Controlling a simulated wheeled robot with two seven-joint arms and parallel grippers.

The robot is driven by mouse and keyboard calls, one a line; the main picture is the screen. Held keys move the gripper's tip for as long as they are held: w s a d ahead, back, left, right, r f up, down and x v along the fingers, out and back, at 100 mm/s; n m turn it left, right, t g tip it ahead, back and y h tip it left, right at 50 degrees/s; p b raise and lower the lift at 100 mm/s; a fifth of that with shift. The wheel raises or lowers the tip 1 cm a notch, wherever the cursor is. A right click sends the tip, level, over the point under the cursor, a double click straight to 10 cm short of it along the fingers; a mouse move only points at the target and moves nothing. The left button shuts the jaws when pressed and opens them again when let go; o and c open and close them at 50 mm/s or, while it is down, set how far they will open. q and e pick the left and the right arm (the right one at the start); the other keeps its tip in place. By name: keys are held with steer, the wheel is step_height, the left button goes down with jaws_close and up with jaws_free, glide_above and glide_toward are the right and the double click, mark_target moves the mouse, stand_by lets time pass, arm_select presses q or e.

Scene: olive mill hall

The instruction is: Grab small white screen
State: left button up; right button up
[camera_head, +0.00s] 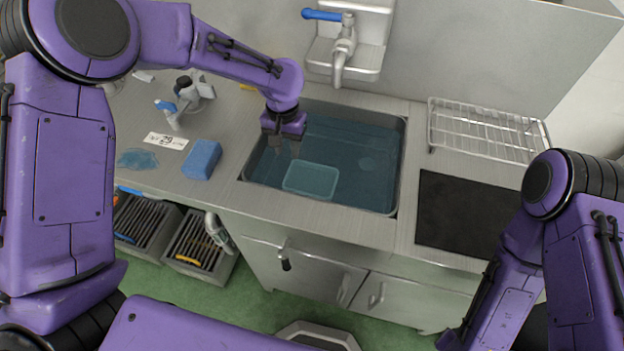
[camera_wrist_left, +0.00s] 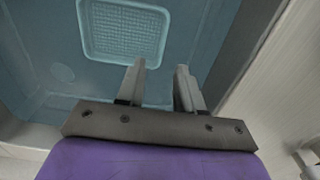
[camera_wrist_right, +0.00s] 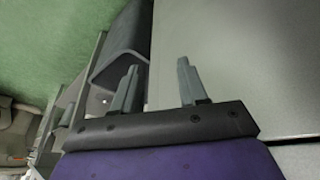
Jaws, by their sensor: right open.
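The small screen (camera_head: 311,180), a pale rectangular mesh with a raised rim, lies in the water of the sink (camera_head: 384,150), near its front wall. It looks blue-tinted through the water. It also shows at the top of the left wrist view (camera_wrist_left: 124,32). My left gripper (camera_head: 284,150) points down over the left part of the sink, behind and left of the screen. In the left wrist view my left gripper (camera_wrist_left: 160,66) has its fingers apart with nothing between them. My right gripper (camera_wrist_right: 158,66) is open and empty, low beside the cabinet front.
A faucet (camera_head: 342,50) with a blue handle stands behind the sink. Left of the sink are a blue sponge (camera_head: 202,159), a label (camera_head: 166,141) and a spray bottle (camera_head: 168,112). Right are a wire rack (camera_head: 480,132) and a dark mat (camera_head: 465,215). Slotted crates (camera_head: 198,245) stand below.

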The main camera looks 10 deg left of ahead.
mark_target(287, 174)
arm_select(q)
steer(key=f, duration=0.6)
steer(key=f+p, duration=0.1)
steer(key=f, duration=0.2)
steer(key=shift+s+a+f, duration=0.2)
steer(key=shift+a+f, duration=0.1)
steer(key=shift+a, duration=0.05)
jaws_close()
